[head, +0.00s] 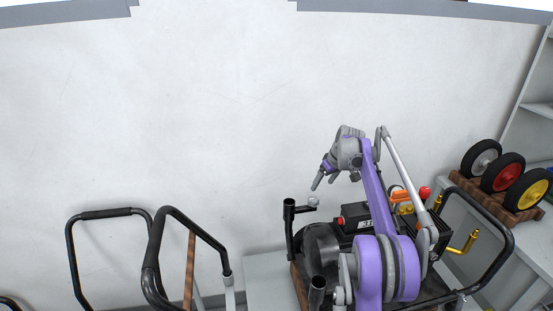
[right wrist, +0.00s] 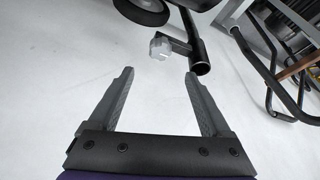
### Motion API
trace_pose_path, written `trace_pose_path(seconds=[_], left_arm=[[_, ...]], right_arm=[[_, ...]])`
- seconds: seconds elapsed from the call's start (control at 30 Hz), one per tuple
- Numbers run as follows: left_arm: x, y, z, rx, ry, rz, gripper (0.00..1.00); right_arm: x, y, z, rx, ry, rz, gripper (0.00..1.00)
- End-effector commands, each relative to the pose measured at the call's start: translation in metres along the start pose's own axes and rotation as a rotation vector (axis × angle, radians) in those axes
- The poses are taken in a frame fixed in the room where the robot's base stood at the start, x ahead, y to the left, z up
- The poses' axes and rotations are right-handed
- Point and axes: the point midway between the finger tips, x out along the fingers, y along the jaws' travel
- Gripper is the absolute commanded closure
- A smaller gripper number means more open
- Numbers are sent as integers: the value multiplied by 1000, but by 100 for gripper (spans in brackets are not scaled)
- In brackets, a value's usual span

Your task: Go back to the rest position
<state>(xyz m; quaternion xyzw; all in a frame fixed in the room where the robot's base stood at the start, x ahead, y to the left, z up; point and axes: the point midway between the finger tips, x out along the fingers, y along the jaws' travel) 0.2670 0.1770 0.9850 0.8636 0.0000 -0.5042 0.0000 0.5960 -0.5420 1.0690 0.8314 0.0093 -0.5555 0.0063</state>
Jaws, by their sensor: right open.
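My right gripper (head: 325,180) is raised over the left end of the pressure washer in the head view, with its fingers pointing down to the left. In the right wrist view the right gripper (right wrist: 155,100) is open, with nothing between its fingers. The washer (head: 322,240) has a dark body and black tube frame and is partly hidden behind my purple right arm. A grey knob (head: 313,201) by the frame tube lies just below the fingers; it also shows in the right wrist view (right wrist: 160,48), apart from them. My left gripper is not in view.
Black tube handles (head: 158,245) stand at the left. Wheels in grey, red (head: 502,172) and yellow sit on a wooden rack (head: 490,205) at the right, beside a grey shelf (head: 538,108). The pale wall behind and the space above the handles are clear.

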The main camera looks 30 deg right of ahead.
Motion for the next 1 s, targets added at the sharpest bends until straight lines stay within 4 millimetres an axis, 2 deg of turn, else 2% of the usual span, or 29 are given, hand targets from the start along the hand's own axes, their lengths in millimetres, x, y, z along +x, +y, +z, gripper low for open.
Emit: trace_pose_path(seconds=[0.17, 0.27, 0.37, 0.47, 0.57, 0.7, 0.77, 0.9, 0.97, 1.0], left_arm=[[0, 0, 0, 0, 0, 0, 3], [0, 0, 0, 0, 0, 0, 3], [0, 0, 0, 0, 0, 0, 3], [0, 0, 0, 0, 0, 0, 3], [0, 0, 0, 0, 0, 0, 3], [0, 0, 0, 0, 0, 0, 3], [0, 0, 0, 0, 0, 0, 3], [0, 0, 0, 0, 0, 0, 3], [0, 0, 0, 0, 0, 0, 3], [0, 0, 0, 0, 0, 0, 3]], right_arm=[[-1, -2, 0, 0, 0, 0, 18], [-6, -17, -1, 0, 0, 1, 18], [-18, -50, 0, -1, 1, 4, 18], [-34, -98, 8, 0, 3, 8, 18], [-50, -146, 26, 2, 8, 14, 18], [-66, -208, 64, 5, 20, 21, 18], [-71, -233, 84, 6, 27, 23, 18], [-78, -283, 139, 8, 45, 26, 18], [-78, -302, 165, 10, 55, 25, 18], [-77, -313, 183, 10, 61, 25, 18]])
